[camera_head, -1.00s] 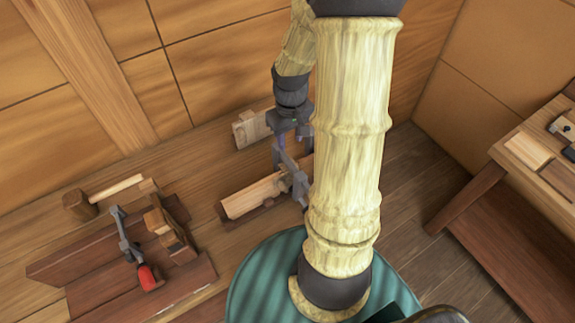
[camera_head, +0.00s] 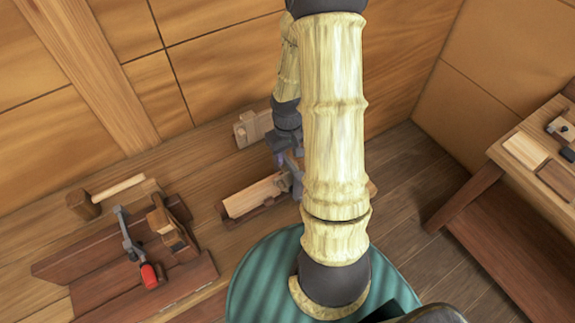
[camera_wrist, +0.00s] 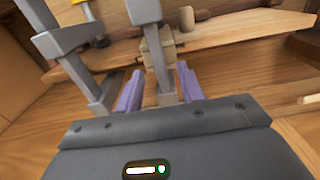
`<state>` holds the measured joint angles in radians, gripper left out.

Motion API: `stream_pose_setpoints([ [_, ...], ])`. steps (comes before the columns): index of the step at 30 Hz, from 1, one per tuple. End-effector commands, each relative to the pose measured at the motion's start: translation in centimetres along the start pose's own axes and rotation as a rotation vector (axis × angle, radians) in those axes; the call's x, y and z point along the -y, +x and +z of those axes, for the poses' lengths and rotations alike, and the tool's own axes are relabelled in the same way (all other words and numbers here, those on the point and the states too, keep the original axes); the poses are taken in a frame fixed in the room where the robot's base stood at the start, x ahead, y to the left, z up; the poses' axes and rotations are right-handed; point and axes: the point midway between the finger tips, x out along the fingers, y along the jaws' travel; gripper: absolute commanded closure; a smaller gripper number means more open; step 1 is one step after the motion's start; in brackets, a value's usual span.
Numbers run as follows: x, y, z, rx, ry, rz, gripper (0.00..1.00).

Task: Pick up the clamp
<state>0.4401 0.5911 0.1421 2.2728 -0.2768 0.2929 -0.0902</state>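My gripper (camera_wrist: 158,90) is open, with its two purple fingers apart in the wrist view. An upright grey metal bar (camera_wrist: 148,12) shows between the fingers; I cannot tell whether either finger touches it. More grey metal with jaw-like arms (camera_wrist: 62,40) stands to its left, and these look like parts of a grey clamp. In the head view, grey metal (camera_head: 297,176) shows by a wooden block (camera_head: 252,196), mostly hidden by my arm. My gripper (camera_head: 286,158) is close to it there. Another clamp with a red handle (camera_head: 149,276) lies farther left, out of reach of the fingers.
Beside the red-handled clamp are a wooden plane (camera_head: 172,230) and a mallet (camera_head: 82,204), around a reddish wooden stand (camera_head: 100,285). A pale block (camera_head: 250,128) lies near the wall. A side table (camera_head: 490,190) stands at the right. Bench planks between are clear.

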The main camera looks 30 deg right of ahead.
Motion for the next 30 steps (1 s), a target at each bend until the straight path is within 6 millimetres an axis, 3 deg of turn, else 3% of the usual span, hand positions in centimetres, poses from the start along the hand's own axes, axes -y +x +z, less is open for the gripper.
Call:
stream_pose_setpoints([
  [7, 0.1, 2.3, 0.0, 0.001, 0.000, 0.000, 0.62],
  [23, 0.0, 2.5, 0.0, 0.000, 0.000, 0.001, 0.62],
  [24, 0.0, 2.5, 0.0, 0.000, 0.000, 0.001, 0.64],
  [30, 0.0, 2.4, 0.0, 0.000, 0.000, 0.001, 1.00],
])
